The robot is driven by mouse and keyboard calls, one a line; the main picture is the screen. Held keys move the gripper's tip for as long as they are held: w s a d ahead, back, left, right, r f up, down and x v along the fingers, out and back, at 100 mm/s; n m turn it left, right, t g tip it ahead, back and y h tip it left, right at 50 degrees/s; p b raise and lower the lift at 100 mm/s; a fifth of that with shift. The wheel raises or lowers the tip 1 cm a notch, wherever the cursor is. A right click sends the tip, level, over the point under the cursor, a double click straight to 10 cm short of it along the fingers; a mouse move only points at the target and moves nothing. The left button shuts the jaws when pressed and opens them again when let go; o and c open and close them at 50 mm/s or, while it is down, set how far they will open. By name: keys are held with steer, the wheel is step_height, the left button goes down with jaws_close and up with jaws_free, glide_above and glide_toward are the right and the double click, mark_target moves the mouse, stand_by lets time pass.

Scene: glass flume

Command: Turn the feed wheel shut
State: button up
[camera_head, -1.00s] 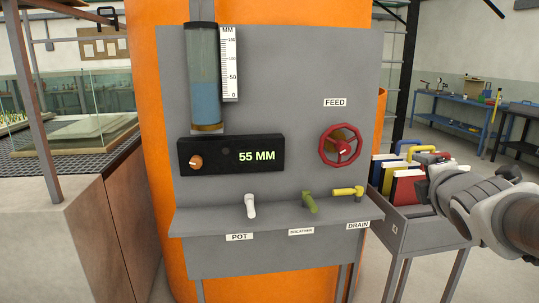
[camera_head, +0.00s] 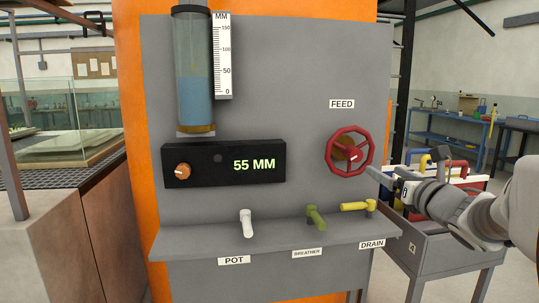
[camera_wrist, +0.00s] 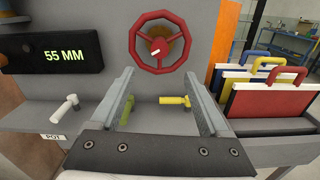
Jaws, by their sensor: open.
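The red feed wheel (camera_head: 349,151) is mounted upright on the grey panel under the FEED label (camera_head: 342,104). It has a brass-coloured hub with a white mark. In the wrist view the wheel (camera_wrist: 160,43) is ahead of and above my fingertips, framed between them. My gripper (camera_wrist: 160,80) is open and empty, its two fingers apart and not touching the wheel. In the head view my gripper (camera_head: 382,181) is just right of and below the wheel. The display (camera_head: 224,164) reads 55 MM, and the sight tube (camera_head: 195,90) holds blue water.
Below the wheel, a ledge carries a white POT valve (camera_head: 246,221), a green BREATHER valve (camera_head: 315,217) and a yellow DRAIN valve (camera_head: 358,206). At the right, a grey cart (camera_head: 440,262) holds coloured binder-like cases (camera_wrist: 262,97). The space before the panel looks clear.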

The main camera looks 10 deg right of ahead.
mark_target(357, 156)
steer(key=w, duration=1.5)
steer(key=shift+w+a, duration=0.1)
steer(key=shift+a, duration=0.2)
jaws_close()
stand_by(0.6)
